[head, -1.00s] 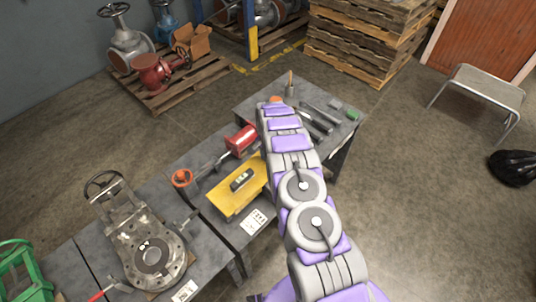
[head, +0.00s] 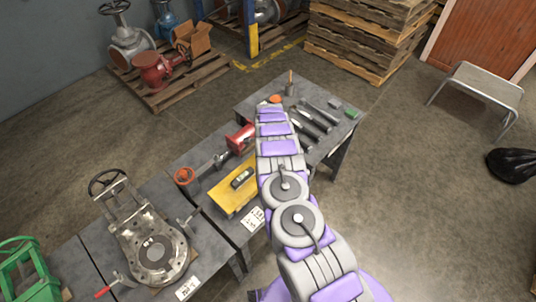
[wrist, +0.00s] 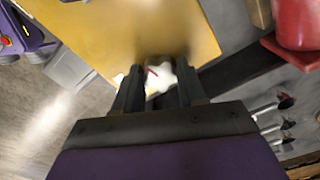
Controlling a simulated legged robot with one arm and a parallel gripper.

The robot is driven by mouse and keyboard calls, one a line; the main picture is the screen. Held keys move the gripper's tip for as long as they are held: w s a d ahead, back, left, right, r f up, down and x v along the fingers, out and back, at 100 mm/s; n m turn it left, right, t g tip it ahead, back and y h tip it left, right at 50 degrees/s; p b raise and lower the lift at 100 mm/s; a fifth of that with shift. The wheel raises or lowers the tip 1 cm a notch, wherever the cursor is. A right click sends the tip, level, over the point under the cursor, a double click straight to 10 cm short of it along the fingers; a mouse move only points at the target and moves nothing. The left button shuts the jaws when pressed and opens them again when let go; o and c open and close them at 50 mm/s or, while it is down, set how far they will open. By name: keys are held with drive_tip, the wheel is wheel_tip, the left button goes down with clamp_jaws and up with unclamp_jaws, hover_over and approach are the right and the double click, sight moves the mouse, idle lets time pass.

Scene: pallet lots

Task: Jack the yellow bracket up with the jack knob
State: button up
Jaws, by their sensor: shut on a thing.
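The yellow bracket (head: 228,198) lies on the grey table, with a dark level (head: 241,178) on top. It also fills the upper middle of the wrist view (wrist: 130,32). My gripper (wrist: 160,82) shows in the wrist view at the bracket's near edge. Its dark fingers are closed on a small whitish piece with a red mark, which appears to be the jack knob (wrist: 158,74). The knob's lower part is hidden by the fingers. In the head view my arm hides the gripper and the knob.
A flanged valve (head: 154,250) and a green frame (head: 24,268) are at lower left. Several tools (head: 310,118) lie right of my arm.

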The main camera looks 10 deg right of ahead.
drive_tip(key=shift+a, duration=0.1)
drive_tip(key=o, duration=1.1)
drive_tip(key=shift+w, duration=0.1)
drive_tip(key=shift+c, duration=0.2)
wheel_tip(320, 180, up, 17)
drive_tip(key=p, duration=0.2)
drive_tip(key=shift+r, duration=0.15)
